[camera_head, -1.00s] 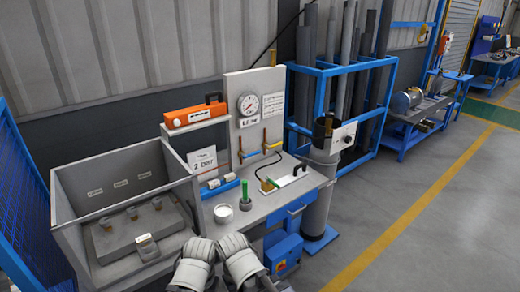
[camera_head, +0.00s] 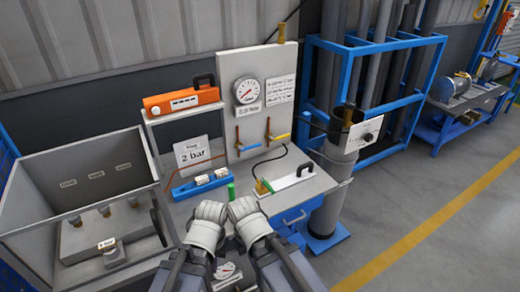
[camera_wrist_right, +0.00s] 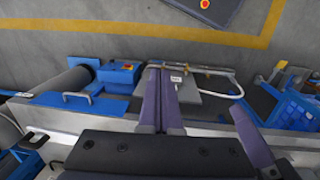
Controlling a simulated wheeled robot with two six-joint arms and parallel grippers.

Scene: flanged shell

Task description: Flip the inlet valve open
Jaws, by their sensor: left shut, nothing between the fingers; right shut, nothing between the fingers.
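The upright grey panel (camera_head: 260,90) carries two small valves side by side below a round gauge (camera_head: 247,91). The left valve has a blue lever (camera_head: 250,147) and the right valve has a yellow lever (camera_head: 280,137); both levers lie roughly sideways. I cannot read which one is the inlet valve. My left gripper (camera_head: 211,210) is low in front of the bench, below and left of the valves, shut and touching neither. My right arm is beside it; in the right wrist view the right gripper (camera_wrist_right: 160,78) is shut and empty.
An orange case (camera_head: 182,102) sits on a shelf left of the panel. A "2 bar" card (camera_head: 194,154), a blue block (camera_head: 202,186) and a green cylinder (camera_head: 231,191) stand on the bench. An open-topped grey box (camera_head: 80,172) is at left, a pipe rack (camera_head: 370,75) at right.

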